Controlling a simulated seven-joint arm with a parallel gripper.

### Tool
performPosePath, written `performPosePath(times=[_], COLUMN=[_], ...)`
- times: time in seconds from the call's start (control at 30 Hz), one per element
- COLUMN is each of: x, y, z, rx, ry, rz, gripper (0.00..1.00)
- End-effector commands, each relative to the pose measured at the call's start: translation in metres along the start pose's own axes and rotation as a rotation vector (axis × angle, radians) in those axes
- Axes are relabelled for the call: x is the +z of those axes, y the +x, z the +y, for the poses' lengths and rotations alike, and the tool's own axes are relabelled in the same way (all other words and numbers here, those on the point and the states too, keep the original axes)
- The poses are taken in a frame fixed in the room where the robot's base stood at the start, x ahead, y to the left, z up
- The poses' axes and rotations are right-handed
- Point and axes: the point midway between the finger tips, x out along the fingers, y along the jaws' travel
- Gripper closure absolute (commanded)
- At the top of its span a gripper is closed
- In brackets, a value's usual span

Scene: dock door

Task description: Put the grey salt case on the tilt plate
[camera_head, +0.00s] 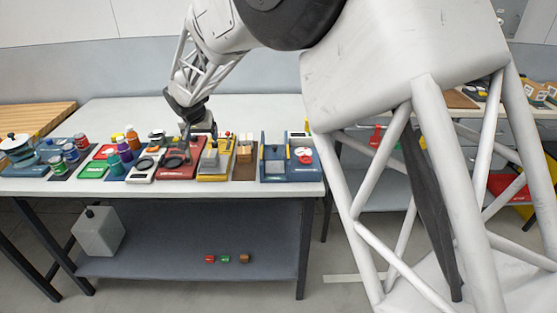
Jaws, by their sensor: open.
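My gripper (200,132) is open above the middle of the light worktop, over a row of small devices. A small grey block (210,159) sits on a yellow-framed base just below it; it may be the grey salt case, but it is too small to be sure. I cannot tell whether the fingers are around it or above it. A larger grey box (98,232) with a dark knob stands tilted at the left end of the lower shelf. I cannot tell which device is the tilt plate; my gripper hides part of the row.
On the worktop (130,107) are a red base (178,172), a blue device (272,172), and several jars and bottles at the left. Three small blocks lie on the lower shelf (180,215). The worktop's back strip is clear. My own large white structure blocks the right.

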Motion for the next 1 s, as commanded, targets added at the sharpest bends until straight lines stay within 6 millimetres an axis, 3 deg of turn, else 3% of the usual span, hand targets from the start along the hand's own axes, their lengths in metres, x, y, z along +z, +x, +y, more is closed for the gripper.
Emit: performPosePath(times=[0.27,0.43,0.67,1.0], x=[0.000,0.004,0.021,0.076], y=[-0.005,-0.024,-0.070,-0.144], z=[0.008,0.035,0.106,0.217], rx=[0.002,0.008,0.023,0.039], ry=[0.002,0.005,0.010,0.018], rz=[-0.001,-0.006,-0.026,-0.058], gripper=[0.17,0.17,0.17,0.17])
